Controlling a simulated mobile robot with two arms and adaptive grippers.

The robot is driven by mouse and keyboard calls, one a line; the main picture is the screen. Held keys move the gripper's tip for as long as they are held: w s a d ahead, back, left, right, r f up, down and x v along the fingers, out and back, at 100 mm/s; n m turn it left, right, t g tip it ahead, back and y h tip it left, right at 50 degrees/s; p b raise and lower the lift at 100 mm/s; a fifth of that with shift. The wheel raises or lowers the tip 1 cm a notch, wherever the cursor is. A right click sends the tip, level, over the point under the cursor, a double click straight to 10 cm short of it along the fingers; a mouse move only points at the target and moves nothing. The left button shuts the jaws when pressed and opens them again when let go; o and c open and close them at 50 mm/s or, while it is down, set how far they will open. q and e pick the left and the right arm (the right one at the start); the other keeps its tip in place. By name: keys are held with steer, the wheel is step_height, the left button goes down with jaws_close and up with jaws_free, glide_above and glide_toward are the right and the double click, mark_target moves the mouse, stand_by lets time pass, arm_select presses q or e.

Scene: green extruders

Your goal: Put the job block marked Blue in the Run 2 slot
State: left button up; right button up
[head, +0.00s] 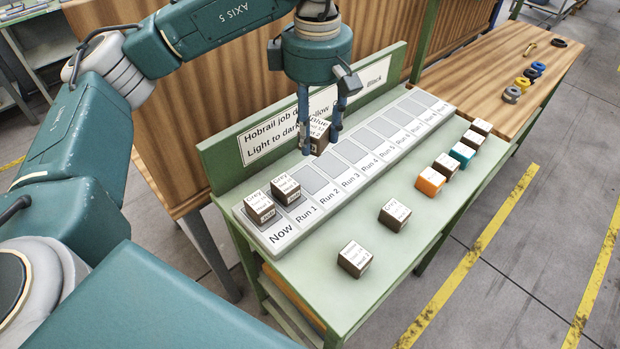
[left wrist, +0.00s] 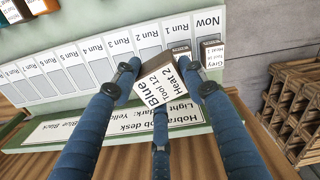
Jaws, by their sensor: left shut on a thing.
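My left gripper (head: 321,140) is shut on the job block marked Blue (head: 319,122), a brown block with a white label. It holds the block over the back of the slot rack (head: 411,136). In the left wrist view the block's label (left wrist: 160,93) reads Blue, Tool 12, Heat 2, and the gripper's fingers (left wrist: 163,80) are on its sides. The Run 2 slot (head: 313,180) is empty, just right of the Run 1 slot; it also shows in the left wrist view (left wrist: 149,54), partly behind the block. My right gripper is not in view.
Grey-marked blocks stand in the Now slot (head: 260,208) and Run 1 slot (head: 286,188). Loose blocks, including an orange one (head: 430,181) and a teal one (head: 461,155), stand on the green desk's front. A sign board (head: 270,139) rises behind the rack. Slots from Run 3 rightward look empty.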

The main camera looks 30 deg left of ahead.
arm_select(q)
steer(key=w+a+r+n, duration=0.2)
steer(key=w+r+n, duration=0.1)
steer(key=n, duration=1.1)
glide_above(310, 180)
step_height(310, 180, down, 8)
step_height(310, 180, down, 6)
steer(key=shift+a+p, duration=0.1)
steer(key=shift+p, duration=0.25)
step_height(310, 180, down, 4)
steer(key=shift+p, duration=0.55)
steer(key=shift+w+f, duration=0.1)
steer(key=shift+f, duration=0.35)
steer(key=shift+f, duration=0.1)
steer(key=o, duration=0.9)
